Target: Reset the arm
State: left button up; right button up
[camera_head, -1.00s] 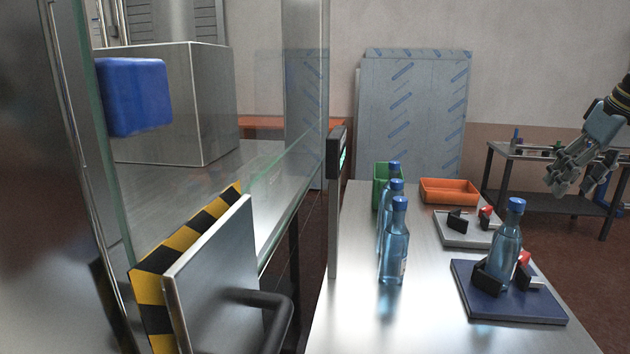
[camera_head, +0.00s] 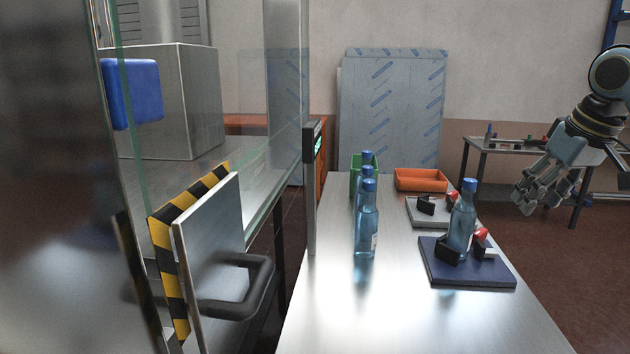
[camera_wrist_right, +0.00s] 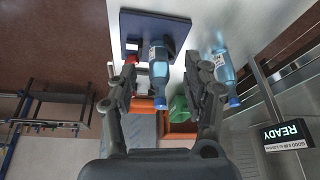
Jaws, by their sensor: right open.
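My right gripper (camera_head: 541,192) is open and empty at the right of the head view, held in the air to the right of the metal table (camera_head: 330,310). In the right wrist view its two fingers (camera_wrist_right: 166,90) stand apart, with a bottle seen in the gap beyond them. My left gripper is not in view. A blue bottle (camera_head: 462,222) stands in a black holder on the dark blue plate (camera_head: 440,275). Other blue bottles (camera_head: 366,225) stand in a row to its left.
A grey plate with black blocks (camera_head: 418,217), an orange bin (camera_head: 420,180) and a green bin (camera_head: 354,180) sit farther back. A glass-walled machine with a striped edge (camera_head: 165,255) and black handle (camera_head: 245,300) fills the left. A display (camera_wrist_right: 288,134) reads READY.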

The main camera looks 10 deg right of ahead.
jog(key=s+a+f+n, duration=0.2)
jog(key=s+a+f, duration=0.9)
jog(key=f, duration=0.2)
jog(key=s+a+f, duration=0.2)
jog(key=s+a, duration=0.2)
jog(key=s, duration=0.5)
jog(key=s+a+f, duration=0.2)
jog(key=s+a, duration=0.2)
jog(key=s, duration=0.5)
notch_tip(320, 180, down, 32)
jog(key=s+d+g+b, duration=0.2)
jog(key=d+b, duration=0.1)
jog(key=b, duration=0.3)
jog(key=s+f+g+b, duration=0.1)
jog(key=s+f+b, duration=0.3)
jog(key=s+f, duration=1.4)
notch_tip(320, 180, down, 2)
jog(key=shift+d+m+g+h, duration=0.25)
jog(key=shift+m+g+h, duration=0.05)
jog(key=shift+m, duration=0.1)
